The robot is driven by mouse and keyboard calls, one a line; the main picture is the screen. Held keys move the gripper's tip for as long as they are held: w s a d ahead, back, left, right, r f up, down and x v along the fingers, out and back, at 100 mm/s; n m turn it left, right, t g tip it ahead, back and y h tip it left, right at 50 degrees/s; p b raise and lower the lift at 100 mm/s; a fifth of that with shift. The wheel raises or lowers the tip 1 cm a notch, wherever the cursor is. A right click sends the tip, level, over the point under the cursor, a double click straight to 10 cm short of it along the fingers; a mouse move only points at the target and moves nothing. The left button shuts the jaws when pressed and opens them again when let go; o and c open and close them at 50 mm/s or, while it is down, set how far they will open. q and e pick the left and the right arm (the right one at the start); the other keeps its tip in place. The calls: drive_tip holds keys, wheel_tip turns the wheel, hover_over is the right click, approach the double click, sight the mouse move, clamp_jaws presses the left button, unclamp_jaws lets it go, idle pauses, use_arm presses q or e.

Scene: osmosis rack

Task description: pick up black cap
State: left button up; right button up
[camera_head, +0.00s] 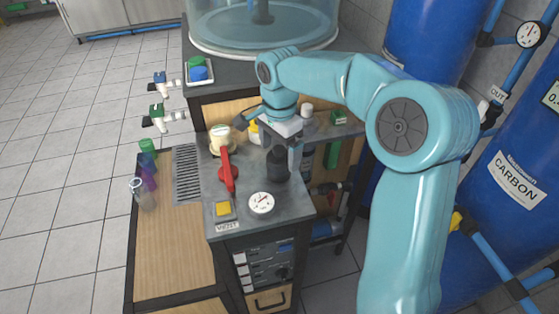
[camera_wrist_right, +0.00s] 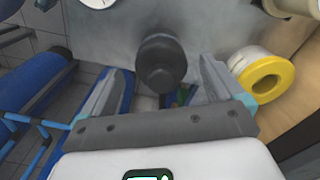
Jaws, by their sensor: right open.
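The black cap (camera_head: 277,164) is a dark, rounded, upright piece on the grey metal top of the rack, right of the red lever. In the right wrist view the black cap (camera_wrist_right: 160,62) is seen nearly end-on, centred between the finger tips. My right gripper (camera_head: 281,147) reaches in from the right and points down at the cap. Its jaws (camera_wrist_right: 162,78) are open, one finger on each side of the cap. I cannot tell whether a finger touches it. My left gripper is not in view.
A red lever (camera_head: 228,172), a gauge (camera_head: 262,203) and a yellow button (camera_head: 222,209) are close by on the top. A yellow-and-white ring-like part (camera_wrist_right: 264,76) is just right of the right finger. Blue tanks (camera_head: 515,170) stand at right. Small coloured vials (camera_head: 148,165) stand left.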

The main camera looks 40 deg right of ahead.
drive_tip(key=shift+w+d, duration=0.1)
drive_tip(key=c, duration=1)
drive_tip(key=shift+r, duration=0.1)
